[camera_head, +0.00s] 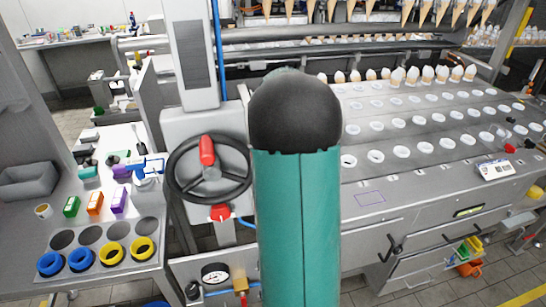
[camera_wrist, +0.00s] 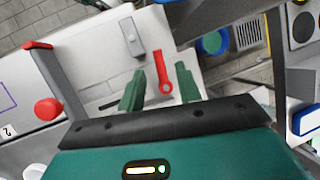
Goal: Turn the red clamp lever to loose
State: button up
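A red clamp lever (camera_wrist: 158,66), a slim bar with a round pivot end, shows in the wrist view against a pale grey panel. My gripper (camera_wrist: 161,70) has two green fingers standing apart, one on each side of the lever in the picture. No contact shows, and I cannot tell how deep the lever sits between the fingers. In the head view my teal arm fills the middle and hides my gripper. I cannot pick out this lever there.
In the head view, a black handwheel (camera_head: 174,184) with a red handle (camera_head: 207,150) stands left of my arm, above a red knob (camera_head: 220,213). A perforated cone table (camera_head: 440,110) lies right. The wrist view shows a round red knob (camera_wrist: 47,108) at left.

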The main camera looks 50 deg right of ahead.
jog(key=v, duration=1.1)
